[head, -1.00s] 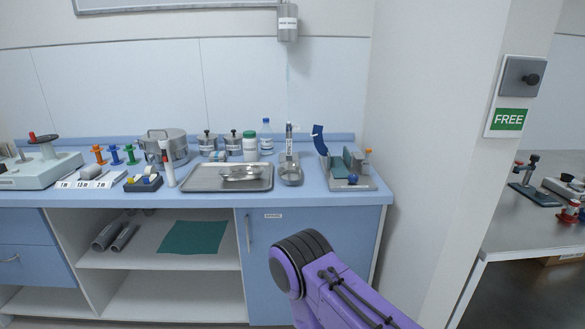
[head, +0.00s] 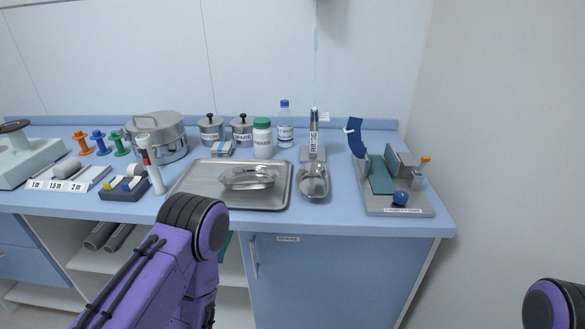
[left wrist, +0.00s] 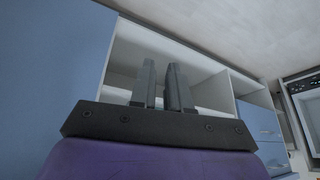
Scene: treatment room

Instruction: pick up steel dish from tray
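The steel dish (head: 248,178) is a shiny shallow oval bowl lying on the steel tray (head: 192,186) on the blue counter. My left gripper shows in the left wrist view (left wrist: 161,82) with two dark fingers slightly apart and nothing between them. It points toward the cabinet shelves, below the counter top. In the head view my left arm's purple link and dark joint stand in front of the tray's near left corner; its fingers are hidden there. Only a dark and purple part of my right arm shows at the lower right edge; its gripper is out of view.
A second steel bowl (head: 313,182) stands right of the tray under the RINSE dispenser (head: 314,137). A white-and-red tube (head: 150,163) stands upright left of the tray. A green-capped bottle (head: 262,139) stands behind it. A grey stand (head: 398,204) is at the right.

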